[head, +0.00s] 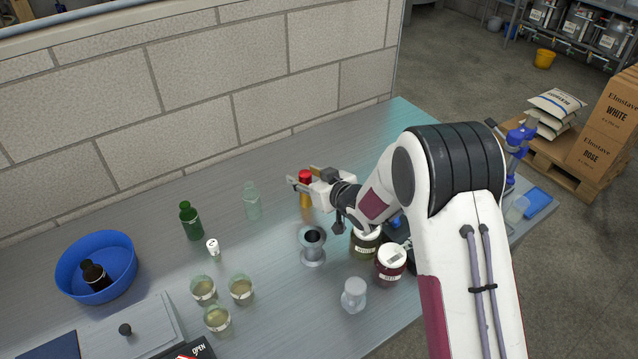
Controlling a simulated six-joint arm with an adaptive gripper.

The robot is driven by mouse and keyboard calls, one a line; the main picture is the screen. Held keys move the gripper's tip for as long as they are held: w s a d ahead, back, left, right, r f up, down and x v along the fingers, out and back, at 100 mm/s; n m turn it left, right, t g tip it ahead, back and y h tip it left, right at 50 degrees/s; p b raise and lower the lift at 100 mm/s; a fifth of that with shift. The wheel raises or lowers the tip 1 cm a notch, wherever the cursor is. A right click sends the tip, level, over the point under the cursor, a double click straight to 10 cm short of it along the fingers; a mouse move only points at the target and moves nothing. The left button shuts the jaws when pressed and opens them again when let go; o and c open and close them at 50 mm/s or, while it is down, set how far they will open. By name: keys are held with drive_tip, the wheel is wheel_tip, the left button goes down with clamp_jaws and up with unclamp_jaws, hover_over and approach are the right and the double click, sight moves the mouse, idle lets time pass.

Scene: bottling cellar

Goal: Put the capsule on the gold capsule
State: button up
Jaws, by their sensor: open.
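A red capsule (305,175) is upright directly above the gold capsule (305,199), and looks seated on its top. The gold capsule stands on the grey bench towards the wall. My gripper (304,181) is open, with its fingers at the height of the red capsule, one on the left and one behind it. Whether a finger still touches the red capsule cannot be told. Part of the gold capsule is hidden by the gripper.
A clear bottle (252,202) and green bottle (192,222) stand to the left. A metal cup (313,247) and lidded jars (390,264) stand in front. Several glasses (240,289) and a blue bowl (97,268) are further left. Bare bench lies behind the gripper.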

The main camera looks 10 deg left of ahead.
drive_tip(key=v, duration=1.2)
drive_tip(key=shift+d, duration=0.1)
idle(0.9)
drive_tip(key=s+d+r+m+h, duration=0.2)
drive_tip(key=s+d+r+h, duration=0.15)
drive_tip(key=d+r, duration=0.45)
drive_tip(key=s+d+r+m+h, duration=0.3)
drive_tip(key=d+r+h, duration=0.15)
drive_tip(key=d, duration=0.85)
drive_tip(key=s+d+r+m+g, duration=0.1)
drive_tip(key=s+d+m+g, duration=0.1)
drive_tip(key=s, duration=1.2)
drive_tip(key=s+d+r+m+g+h, duration=0.1)
drive_tip(key=s+d, duration=0.4)
drive_tip(key=s, duration=0.9)
drive_tip(key=shift+s+m+g, duration=0.3)
drive_tip(key=shift+m+g, duration=0.1)
drive_tip(key=shift+m, duration=0.1)
